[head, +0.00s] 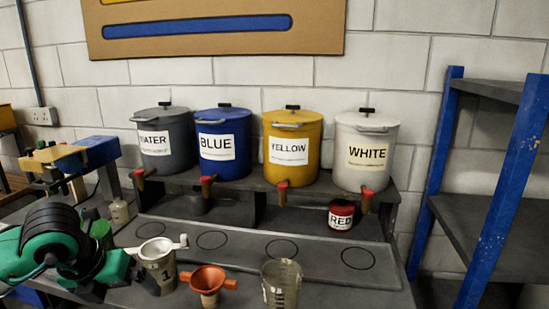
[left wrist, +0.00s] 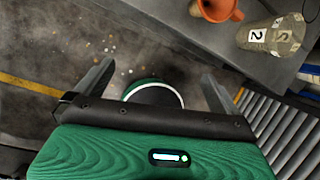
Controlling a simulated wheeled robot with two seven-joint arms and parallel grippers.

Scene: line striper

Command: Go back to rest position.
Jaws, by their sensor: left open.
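My left gripper (head: 118,273) is at the lower left of the head view, beside the metal cup marked 1 (head: 156,262). In the left wrist view its two dark fingers stand wide apart, and the gripper (left wrist: 157,72) is open, with nothing held between them. Beyond the fingers lies the floor, and a round green and white shape shows below; I cannot tell what it is. My right gripper is in neither view.
Behind are grey, blue (head: 222,145), yellow (head: 292,150) and white (head: 366,152) buckets and a red can (head: 341,215). A blue-post shelf (head: 500,190) stands right.

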